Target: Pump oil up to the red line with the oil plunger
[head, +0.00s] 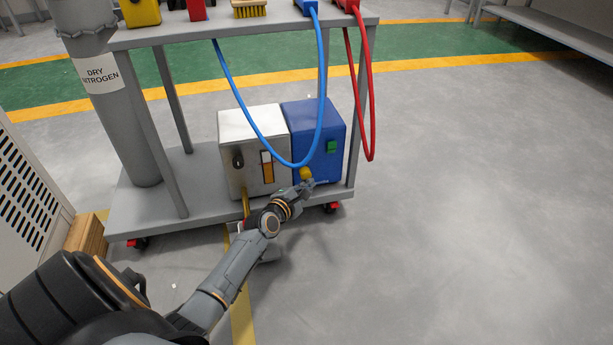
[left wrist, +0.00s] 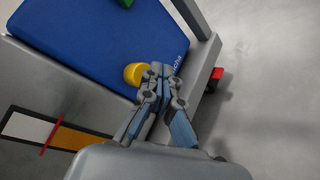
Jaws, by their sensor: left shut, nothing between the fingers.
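A blue box (head: 312,140) stands on the cart's lower shelf, with a round yellow knob, likely the oil plunger (head: 305,174), low on its front. The left wrist view also shows the yellow knob (left wrist: 133,74). Beside it is a pale box (head: 250,135) with a level gauge (head: 267,168). In the left wrist view the gauge (left wrist: 75,138) is orange on one side and white on the other; the red line (left wrist: 50,136) crosses close to their boundary. My left gripper (head: 308,186) is shut and empty, close beside the knob; contact is unclear. My right gripper is out of view.
A blue hose (head: 240,95) hangs in front of both boxes, and a red hose (head: 368,120) hangs right. A grey cylinder (head: 118,120) stands on the lower shelf (head: 150,215). Cart posts flank the boxes. The floor right of the cart is clear.

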